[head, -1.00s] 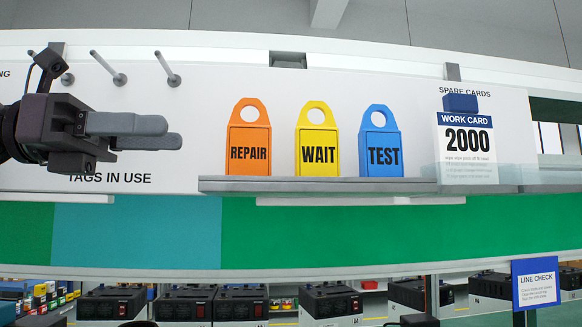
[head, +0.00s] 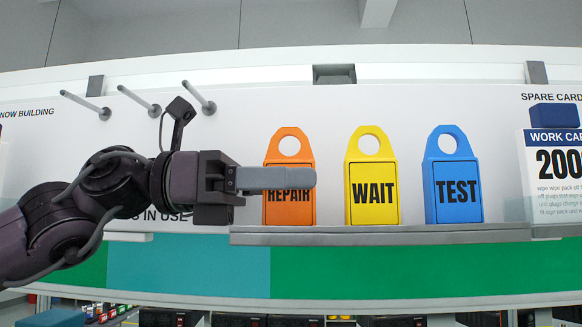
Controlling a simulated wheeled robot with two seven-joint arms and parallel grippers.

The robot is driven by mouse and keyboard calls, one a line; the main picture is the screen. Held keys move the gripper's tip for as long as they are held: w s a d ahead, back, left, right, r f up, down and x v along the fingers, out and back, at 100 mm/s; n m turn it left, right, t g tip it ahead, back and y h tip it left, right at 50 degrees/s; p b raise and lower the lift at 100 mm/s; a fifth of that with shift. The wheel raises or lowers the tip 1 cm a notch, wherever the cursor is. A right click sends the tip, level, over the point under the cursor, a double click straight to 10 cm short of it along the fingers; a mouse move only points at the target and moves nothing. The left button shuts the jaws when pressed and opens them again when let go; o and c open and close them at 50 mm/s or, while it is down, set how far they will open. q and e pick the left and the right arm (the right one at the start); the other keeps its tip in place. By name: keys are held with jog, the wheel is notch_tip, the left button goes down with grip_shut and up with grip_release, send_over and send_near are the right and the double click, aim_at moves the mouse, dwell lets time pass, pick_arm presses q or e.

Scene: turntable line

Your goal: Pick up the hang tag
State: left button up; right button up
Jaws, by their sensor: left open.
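Three hang tags stand upright side by side on a grey ledge (head: 380,235): an orange REPAIR tag (head: 289,212), a yellow WAIT tag (head: 372,166) and a blue TEST tag (head: 453,168). Each has a round hole in its top. My left gripper (head: 304,178) points right, its fingers crossing in front of the orange tag and covering part of its middle and lettering. The fingers overlap in this view, but the gripper is open and empty. Whether it touches the orange tag cannot be told. My right gripper is out of view.
Several empty pegs (head: 198,98) stick out of the white board at the upper left, above my left arm. A work card (head: 553,165) marked 200 stands at the right edge. The board above the tags is clear.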

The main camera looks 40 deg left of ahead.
pick_arm(q)
jog(key=shift+d, duration=0.2)
jog(key=shift+a, duration=0.1)
grip_shut()
